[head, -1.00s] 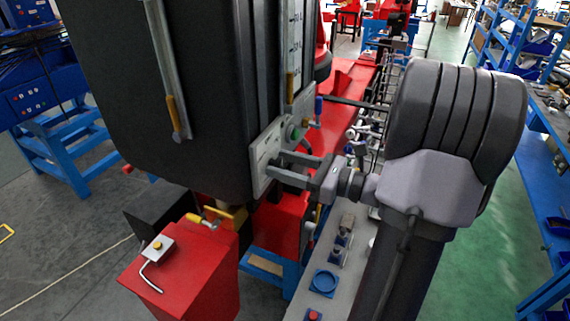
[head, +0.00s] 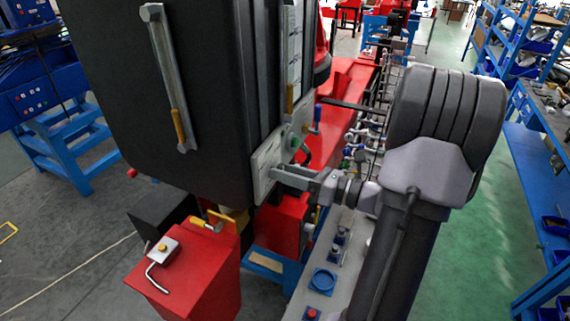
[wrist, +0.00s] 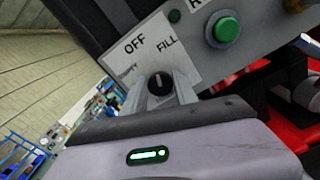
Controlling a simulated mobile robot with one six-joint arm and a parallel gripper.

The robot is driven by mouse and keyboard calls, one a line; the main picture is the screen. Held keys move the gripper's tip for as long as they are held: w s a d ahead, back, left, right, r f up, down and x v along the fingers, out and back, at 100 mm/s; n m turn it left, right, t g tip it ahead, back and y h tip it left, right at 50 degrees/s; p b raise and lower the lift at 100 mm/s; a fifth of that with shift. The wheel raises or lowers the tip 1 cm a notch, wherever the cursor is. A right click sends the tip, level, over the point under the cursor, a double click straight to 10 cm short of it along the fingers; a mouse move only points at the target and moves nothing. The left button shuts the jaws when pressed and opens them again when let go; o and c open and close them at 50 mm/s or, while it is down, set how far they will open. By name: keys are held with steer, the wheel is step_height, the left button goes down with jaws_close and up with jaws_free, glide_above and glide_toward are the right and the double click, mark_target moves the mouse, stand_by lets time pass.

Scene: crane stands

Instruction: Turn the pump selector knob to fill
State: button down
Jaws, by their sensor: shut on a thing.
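The pump selector knob (wrist: 159,84) is a small black dial with a pale mark, on a light grey panel (wrist: 139,43) in the wrist view. The panel reads OFF above the knob, FILL to its upper right, and a partly hidden word to its left. The pale mark points roughly up, between OFF and FILL; its exact setting is hard to tell. My gripper (wrist: 162,92) has one finger on each side of the knob and is shut on it. In the head view my gripper (head: 280,172) reaches the panel (head: 263,167) from the right; the knob is hidden there.
A green button (wrist: 226,29) sits on the panel right of the labels. A large black tank (head: 150,110) stands left of the panel. A red box (head: 195,270) with a bent metal handle is below. A grey bench with blue fittings (head: 323,281) lies under my arm.

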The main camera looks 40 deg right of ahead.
steer(key=shift+d+m+p, duration=0.1)
steer(key=shift+m+p, duration=1.8)
steer(key=shift+m, duration=0.4)
steer(key=c, duration=1)
jaws_free()
steer(key=shift+c, duration=0.2)
steer(key=b+v, duration=0.2)
steer(key=v, duration=1.5)
steer(key=shift+s, duration=0.2)
steer(key=shift+w+b, duration=0.1)
steer(key=shift+b, duration=0.25)
